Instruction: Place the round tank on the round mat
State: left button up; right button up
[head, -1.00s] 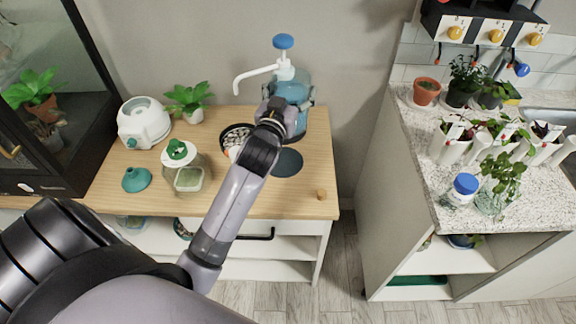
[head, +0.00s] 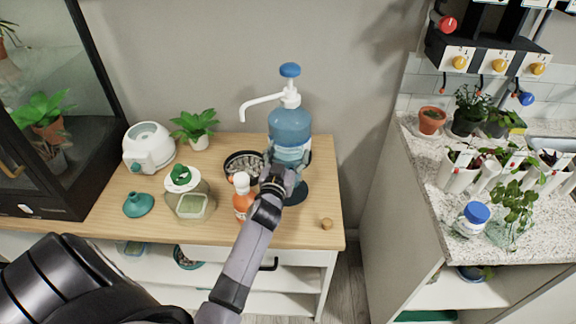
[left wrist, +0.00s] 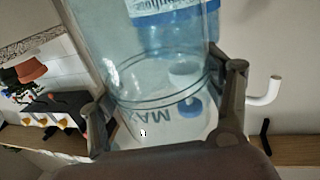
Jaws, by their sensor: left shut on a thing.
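The round tank (left wrist: 120,85) is a clear cylinder with a rim and "MAX" lettering, held between the fingers of my left gripper (left wrist: 165,105). In the head view my left gripper (head: 276,178) is in front of the blue water bottle with a white pump (head: 290,124). There the tank is hard to tell from the bottle behind it. The round mat (head: 300,194) is dark and lies on the wooden top, partly hidden by my gripper. I cannot tell whether the tank touches the mat. My right gripper is out of view.
An orange bottle with a white cap (head: 242,198) and a dark round dish of pebbles (head: 244,164) stand left of my gripper. A green-lidded jar (head: 190,200) is further left. A small wooden knob (head: 326,224) lies at the right front.

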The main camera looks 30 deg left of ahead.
pick_arm(q)
jog(key=shift+f+b, duration=0.35)
jog(key=shift+f, duration=1.6)
jog(key=shift+f, duration=0.2)
jog(key=o, duration=1.5)
jog(key=shift+r, duration=0.25)
jog(key=v, duration=0.7)
jog(key=shift+s+d+f+b, duration=0.1)
jog(key=shift+s+d+b, duration=0.05)
jog(key=shift+s+b, duration=0.15)
